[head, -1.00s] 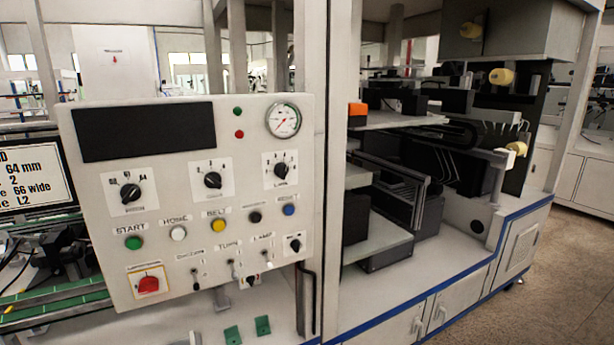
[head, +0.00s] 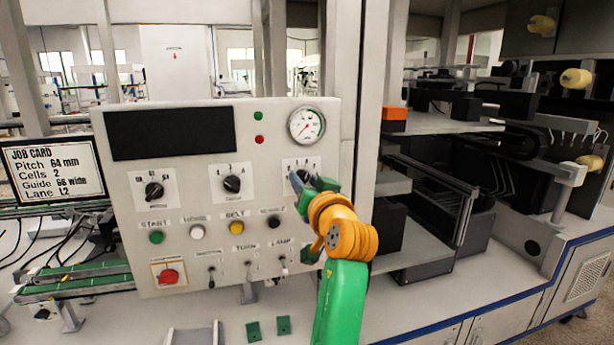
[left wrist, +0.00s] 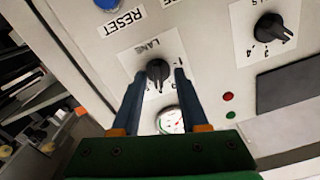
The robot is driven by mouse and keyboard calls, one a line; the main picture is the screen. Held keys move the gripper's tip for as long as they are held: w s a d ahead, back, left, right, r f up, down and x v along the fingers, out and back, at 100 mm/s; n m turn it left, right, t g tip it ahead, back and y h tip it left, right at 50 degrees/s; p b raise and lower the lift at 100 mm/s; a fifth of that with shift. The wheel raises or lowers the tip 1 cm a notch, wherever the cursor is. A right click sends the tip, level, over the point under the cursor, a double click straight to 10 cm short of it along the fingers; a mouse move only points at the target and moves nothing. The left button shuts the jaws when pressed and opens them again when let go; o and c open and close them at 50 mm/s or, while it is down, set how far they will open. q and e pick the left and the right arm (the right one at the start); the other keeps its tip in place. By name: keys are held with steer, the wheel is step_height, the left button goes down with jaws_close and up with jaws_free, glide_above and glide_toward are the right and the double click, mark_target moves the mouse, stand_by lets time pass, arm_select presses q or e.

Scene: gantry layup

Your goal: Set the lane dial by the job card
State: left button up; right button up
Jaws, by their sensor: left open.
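The control panel (head: 270,230) faces me, with three black dials in its upper row. The lane dial (left wrist: 158,70), labelled LANE, is the rightmost one; in the head view its black knob (head: 299,178) is partly covered by my gripper. My left gripper (head: 312,185) is at the lane dial. In the left wrist view its two fingers (left wrist: 157,80) stand open on either side of the knob; I cannot tell if they touch it. The job card (head: 54,172) reads Pitch 64 mm, Cells 2, Guide 66 wide, Lane L2. My right gripper is not in view.
The cells dial (head: 232,184) and pitch dial (head: 154,190) sit to the left. Below are several coloured buttons, toggle switches and a red knob (head: 169,275). A round gauge (head: 306,125) is just above the lane dial. A machine bay with shelves (head: 440,125) stands to the right.

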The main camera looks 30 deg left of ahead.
arm_select(q)
steer(key=shift+w+d, duration=0.1)
steer(key=shift+d, duration=0.15)
jaws_close()
steer(key=shift+f, duration=0.1)
steer(key=n+b, duration=0.2)
steer(key=shift+n, duration=0.4)
steer(key=n+b, duration=0.1)
steer(key=n, duration=0.2)
steer(key=shift+n, duration=0.3)
steer(key=n+b, duration=0.1)
steer(key=n, duration=0.2)
steer(key=shift+a+n, duration=0.1)
steer(key=shift+n, duration=0.2)
steer(key=shift+n+b, duration=0.35)
steer(key=shift+n, duration=1.65)
